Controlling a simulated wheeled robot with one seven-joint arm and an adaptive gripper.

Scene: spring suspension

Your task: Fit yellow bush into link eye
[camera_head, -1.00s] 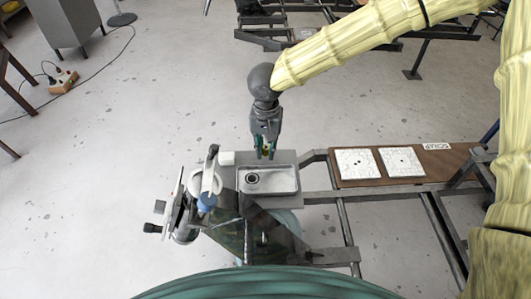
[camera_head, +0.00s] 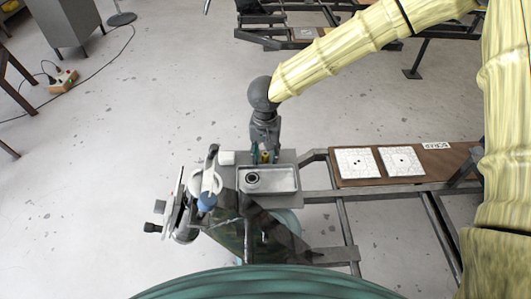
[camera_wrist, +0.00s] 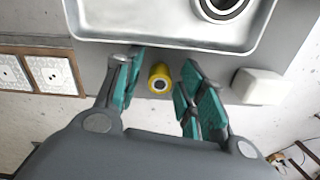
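The yellow bush (camera_wrist: 160,79) is a short yellow cylinder with a dark centre, on the grey surface just outside the metal tray. A bit of its yellow (camera_head: 265,157) shows between the fingers in the head view. My gripper (camera_wrist: 161,87) is open, with one teal-padded finger on each side of the bush. Gaps show between the bush and both pads. In the head view my gripper (camera_head: 264,158) points down behind the tray. A white ring-shaped part (camera_head: 206,181) stands on the fixture left of the tray; I cannot tell whether it is the link eye.
The metal tray (camera_head: 283,181) holds a dark-centred ring (camera_head: 252,178), also seen in the wrist view (camera_wrist: 222,5). A white block (camera_wrist: 258,86) sits near my right-hand finger. A blue knob (camera_head: 206,201) is on the fixture. Two white plates (camera_head: 357,163) lie on a brown board (camera_head: 446,165).

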